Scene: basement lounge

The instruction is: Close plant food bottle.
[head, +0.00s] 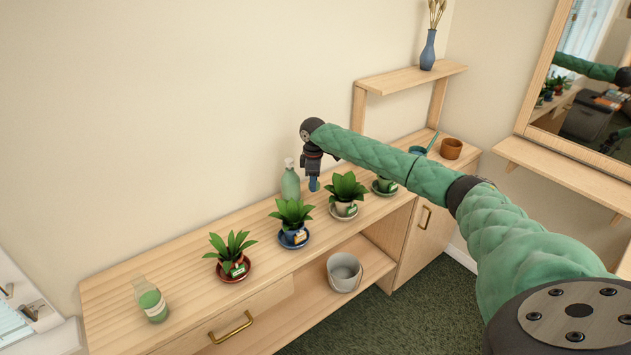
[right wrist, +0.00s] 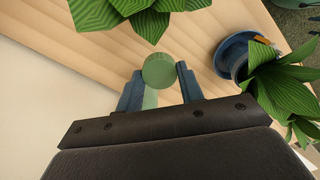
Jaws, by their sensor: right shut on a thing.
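A clear bottle with green contents and a pale label (head: 150,302), which looks like the plant food bottle, stands upright at the near left end of the wooden cabinet. My right gripper (head: 314,184) is far from it, over the cabinet top behind the potted plants and beside a green pump bottle (head: 290,183). In the right wrist view, my right gripper (right wrist: 158,85) is shut on a round green cap (right wrist: 158,70) between its blue fingers. The cap is hidden or too small to tell in the head view.
Several potted plants on saucers stand along the cabinet, the nearest in a red pot (head: 233,268). A grey bucket (head: 344,271) sits on the lower shelf. A brown pot (head: 451,148) stands at the far end. The wooden top (head: 190,270) is clear between bottle and red pot.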

